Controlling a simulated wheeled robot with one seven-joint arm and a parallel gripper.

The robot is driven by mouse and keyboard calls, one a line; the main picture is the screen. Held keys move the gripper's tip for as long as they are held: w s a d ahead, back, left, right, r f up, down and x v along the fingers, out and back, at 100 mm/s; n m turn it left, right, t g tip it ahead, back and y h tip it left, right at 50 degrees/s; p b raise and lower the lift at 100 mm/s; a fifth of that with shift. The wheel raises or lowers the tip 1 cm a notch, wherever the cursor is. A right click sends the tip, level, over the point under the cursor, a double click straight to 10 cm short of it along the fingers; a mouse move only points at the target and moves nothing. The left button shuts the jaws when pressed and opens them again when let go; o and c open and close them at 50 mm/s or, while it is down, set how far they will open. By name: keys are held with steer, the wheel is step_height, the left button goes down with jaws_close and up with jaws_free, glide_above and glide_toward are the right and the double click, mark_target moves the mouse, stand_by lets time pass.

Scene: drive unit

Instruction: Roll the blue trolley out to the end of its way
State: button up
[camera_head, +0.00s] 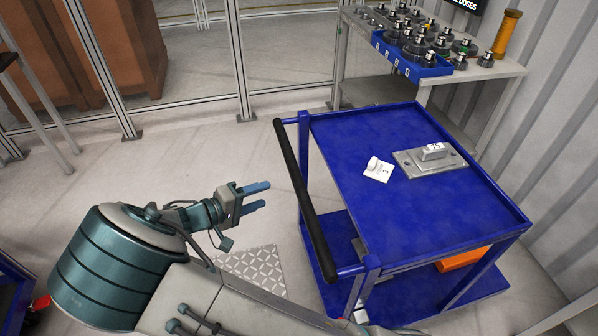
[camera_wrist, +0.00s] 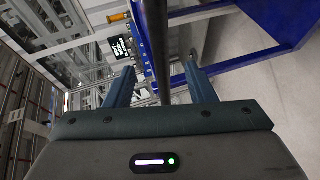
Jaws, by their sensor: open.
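The blue trolley (camera_head: 400,215) stands at the right of the head view, beside the ribbed wall, with an upper and a lower deck. Its black push handle (camera_head: 305,205) runs along its left side. My gripper (camera_head: 262,196) is open, with two blue fingers pointing at the handle from the left, a short way off it in the head view. In the wrist view the handle (camera_wrist: 154,45) shows as a dark bar between the two fingertips (camera_wrist: 160,82). I cannot tell whether it lies between the fingers or beyond them. The trolley's blue frame (camera_wrist: 265,30) also shows there.
A grey plate with a block (camera_head: 430,160) and a white card (camera_head: 378,169) lie on the trolley's top. A bench (camera_head: 505,68) with a blue rack (camera_head: 410,62) of several dark fittings stands behind it. A fence (camera_head: 240,60) runs along the back. Floor (camera_head: 190,155) left of the trolley is clear.

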mark_target(299, 183)
steer(key=p+x, duration=0.1)
steer(key=x, duration=1.2)
steer(key=shift+d+p, duration=0.2)
steer(key=shift+p, duration=0.1)
steer(key=shift+s, duration=0.1)
steer(key=shift+c, duration=0.3)
jaws_close()
stand_by(0.4)
